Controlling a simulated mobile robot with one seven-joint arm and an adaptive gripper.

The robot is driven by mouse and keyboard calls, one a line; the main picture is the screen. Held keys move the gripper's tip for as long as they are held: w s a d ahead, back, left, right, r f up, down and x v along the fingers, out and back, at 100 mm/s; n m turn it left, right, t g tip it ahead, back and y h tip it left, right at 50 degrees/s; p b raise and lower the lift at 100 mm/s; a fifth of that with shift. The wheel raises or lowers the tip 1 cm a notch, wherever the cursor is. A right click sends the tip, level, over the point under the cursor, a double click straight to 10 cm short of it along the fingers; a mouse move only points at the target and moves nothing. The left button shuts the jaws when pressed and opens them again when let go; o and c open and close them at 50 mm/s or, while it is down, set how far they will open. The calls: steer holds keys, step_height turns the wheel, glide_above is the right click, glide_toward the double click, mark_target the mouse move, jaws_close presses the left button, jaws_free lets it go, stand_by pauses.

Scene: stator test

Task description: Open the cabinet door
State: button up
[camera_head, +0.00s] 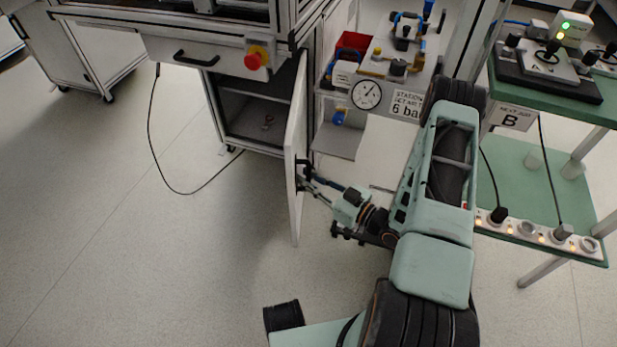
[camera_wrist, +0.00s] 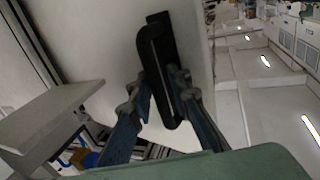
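The white cabinet door (camera_head: 294,150) stands swung out from the cabinet (camera_head: 258,118), nearly edge-on in the head view. The cabinet's inside and a shelf show to the left of the door. In the wrist view the door's pale face (camera_wrist: 100,50) fills the upper middle. The black door handle (camera_wrist: 158,65) is a bar on that face. My gripper (camera_head: 305,180) is on the right side of the door, at the handle. In the wrist view its fingers (camera_wrist: 162,82) lie on both sides of the handle and look closed on it. The exact contact is partly hidden.
A drawer with a black handle (camera_head: 196,58) and a red emergency button (camera_head: 254,58) are above the cabinet. A black cable (camera_head: 160,165) lies on the floor at left. A pressure gauge station (camera_head: 366,94) and green table (camera_head: 545,190) stand at right.

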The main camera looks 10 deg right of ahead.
steer(key=shift+d+r, duration=0.1)
steer(key=v, duration=0.7)
steer(key=shift+s, duration=0.2)
steer(key=shift+w+d, duration=0.1)
